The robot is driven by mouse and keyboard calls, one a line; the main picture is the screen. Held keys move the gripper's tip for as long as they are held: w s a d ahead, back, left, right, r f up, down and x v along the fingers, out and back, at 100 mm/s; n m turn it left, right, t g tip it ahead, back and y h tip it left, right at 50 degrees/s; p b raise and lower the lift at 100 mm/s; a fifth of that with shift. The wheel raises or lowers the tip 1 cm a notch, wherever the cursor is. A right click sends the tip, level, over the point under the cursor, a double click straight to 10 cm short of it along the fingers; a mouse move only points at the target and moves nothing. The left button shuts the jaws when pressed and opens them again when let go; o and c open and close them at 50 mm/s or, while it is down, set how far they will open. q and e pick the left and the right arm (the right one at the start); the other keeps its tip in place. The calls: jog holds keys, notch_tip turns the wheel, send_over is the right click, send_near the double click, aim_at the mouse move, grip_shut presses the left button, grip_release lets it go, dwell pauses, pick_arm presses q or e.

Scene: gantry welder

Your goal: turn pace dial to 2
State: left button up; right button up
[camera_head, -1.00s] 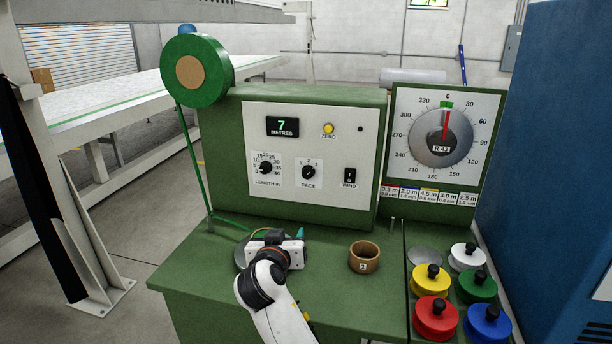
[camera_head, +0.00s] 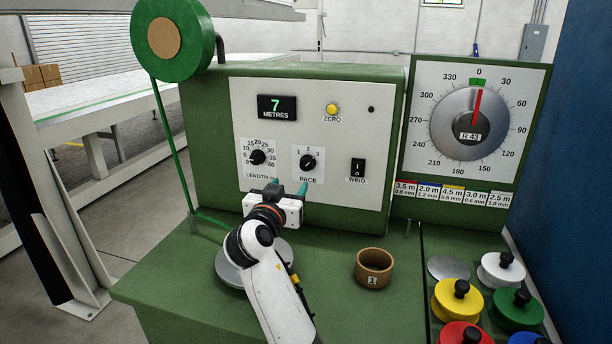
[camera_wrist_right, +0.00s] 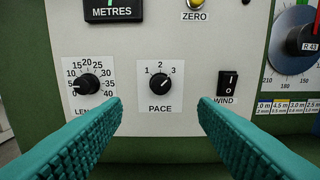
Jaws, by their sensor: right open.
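The pace dial (camera_head: 308,163) is a black knob on a white plate marked 1, 2 and 3, on the machine's front panel. In the right wrist view the pace dial (camera_wrist_right: 160,83) has a white mark that appears to point up and right, toward 3. My right gripper (camera_head: 288,186) is open and empty, below and slightly left of the dial in the head view. In the right wrist view its teal fingers (camera_wrist_right: 160,102) are spread wide, with the dial between and beyond them. They look clear of the panel. My left gripper is out of view.
The length dial (camera_head: 257,157) sits left of the pace dial, and the wind switch (camera_head: 358,168) sits right. A yellow zero button (camera_head: 333,109) and a display reading 7 (camera_head: 277,108) are above. A brown ring (camera_head: 375,268) and coloured knobbed weights stand on the green bench.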

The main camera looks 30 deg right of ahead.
aim_at(305, 165)
jog(key=p+x, duration=0.2)
jog(key=x, duration=1)
jog(key=shift+w+f+p, duration=0.1)
jog(key=shift+f+p, duration=0.05)
jog(key=shift+p, duration=0.25)
jog(key=c, duration=1)
